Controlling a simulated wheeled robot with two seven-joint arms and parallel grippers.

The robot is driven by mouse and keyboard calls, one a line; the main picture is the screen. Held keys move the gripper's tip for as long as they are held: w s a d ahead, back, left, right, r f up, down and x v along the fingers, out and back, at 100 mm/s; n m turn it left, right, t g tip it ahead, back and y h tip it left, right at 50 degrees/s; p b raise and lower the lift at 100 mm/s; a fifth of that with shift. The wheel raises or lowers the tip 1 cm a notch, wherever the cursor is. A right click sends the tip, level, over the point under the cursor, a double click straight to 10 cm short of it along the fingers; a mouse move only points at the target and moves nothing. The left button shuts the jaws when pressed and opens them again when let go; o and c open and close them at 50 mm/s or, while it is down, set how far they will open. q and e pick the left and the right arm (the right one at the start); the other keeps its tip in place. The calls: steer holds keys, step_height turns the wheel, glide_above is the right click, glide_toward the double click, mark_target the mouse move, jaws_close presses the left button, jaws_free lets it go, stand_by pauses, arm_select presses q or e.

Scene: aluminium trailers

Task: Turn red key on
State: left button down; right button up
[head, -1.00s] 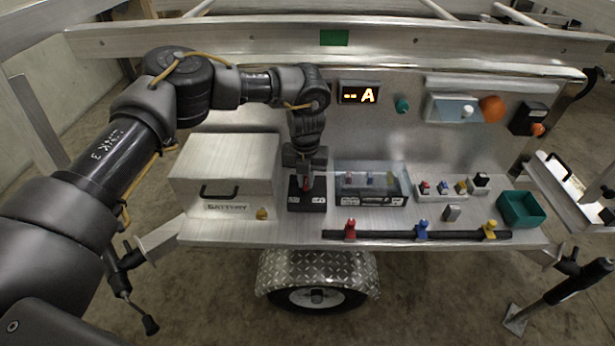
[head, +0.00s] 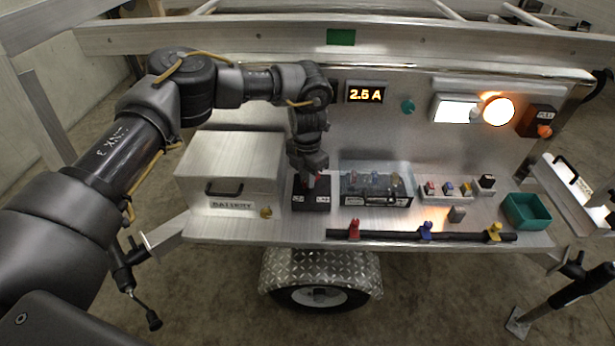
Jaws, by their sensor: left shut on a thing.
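My left gripper (head: 311,174) points down over the black key switch box (head: 311,200) on the trailer shelf, just right of the battery box. It is shut on the red key (head: 312,181), which is mostly hidden between the fingers. The white lamp (head: 456,111) and the round orange lamp (head: 498,111) at the panel's right are lit. My right gripper is not in view.
The battery box (head: 229,164) stands left of the switch box. A clear-lidded case (head: 376,198) stands close to its right. A black rail (head: 390,235) with red, blue and yellow clips runs along the front edge. A green bin (head: 526,210) sits at the right.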

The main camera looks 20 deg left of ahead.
arm_select(q)
steer(key=shift+r, duration=0.1)
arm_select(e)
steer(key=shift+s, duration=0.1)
arm_select(q)
steer(key=c, duration=1.4)
jaws_free()
steer(key=shift+c, duration=0.2)
step_height(320, 180, up, 11)
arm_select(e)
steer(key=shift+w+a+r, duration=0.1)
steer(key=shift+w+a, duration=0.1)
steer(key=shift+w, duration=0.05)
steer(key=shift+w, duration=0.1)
